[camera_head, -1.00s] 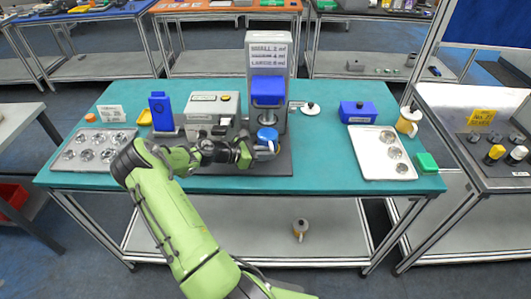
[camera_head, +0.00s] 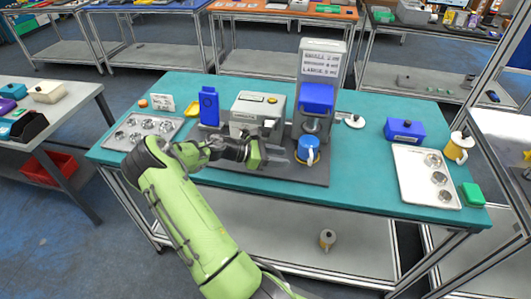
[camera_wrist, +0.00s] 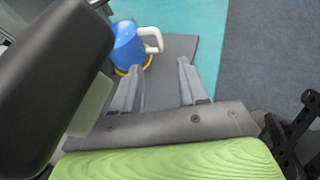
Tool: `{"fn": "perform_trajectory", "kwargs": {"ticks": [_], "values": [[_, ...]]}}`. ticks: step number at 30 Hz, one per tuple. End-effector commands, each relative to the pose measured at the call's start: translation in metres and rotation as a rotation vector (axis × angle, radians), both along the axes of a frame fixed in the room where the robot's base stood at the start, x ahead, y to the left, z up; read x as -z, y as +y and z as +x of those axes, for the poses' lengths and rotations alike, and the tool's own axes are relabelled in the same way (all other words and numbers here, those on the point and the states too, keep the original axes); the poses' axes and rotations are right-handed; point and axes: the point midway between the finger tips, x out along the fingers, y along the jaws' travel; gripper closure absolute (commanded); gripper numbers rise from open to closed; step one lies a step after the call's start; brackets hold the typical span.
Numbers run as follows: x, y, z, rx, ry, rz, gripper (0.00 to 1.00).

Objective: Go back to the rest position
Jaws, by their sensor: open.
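My gripper (camera_head: 279,162) is open and empty, just left of the blue mug (camera_head: 308,150) in the head view. In the wrist view its two fingers (camera_wrist: 160,82) are spread with nothing between them. The blue mug, with a white handle, stands on a yellow ring under the spout of the grey and blue dispenser (camera_head: 318,97). The mug also shows in the wrist view (camera_wrist: 126,46), ahead and to the left of the fingers. My green arm crosses the front left of the table.
The teal table (camera_head: 365,190) holds a grey machine (camera_head: 257,110) and a blue upright block (camera_head: 208,106). A left metal tray (camera_head: 171,121) and right metal tray (camera_head: 410,158) hold round items. A blue box (camera_head: 404,131), yellow mug (camera_head: 457,149) and green block (camera_head: 473,195) stand at the right.

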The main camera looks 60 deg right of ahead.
Motion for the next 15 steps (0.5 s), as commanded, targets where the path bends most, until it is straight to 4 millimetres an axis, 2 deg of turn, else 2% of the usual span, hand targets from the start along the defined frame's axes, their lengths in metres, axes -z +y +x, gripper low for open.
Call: {"fn": "perform_trajectory", "kwargs": {"ticks": [3,6,15], "values": [[-0.013,0.017,0.024,-0.004,0.0,-0.002,0.57],[-0.02,0.026,0.036,-0.001,0.001,-0.003,0.57],[-0.024,0.033,0.044,0.002,0.001,-0.001,0.57]]}}
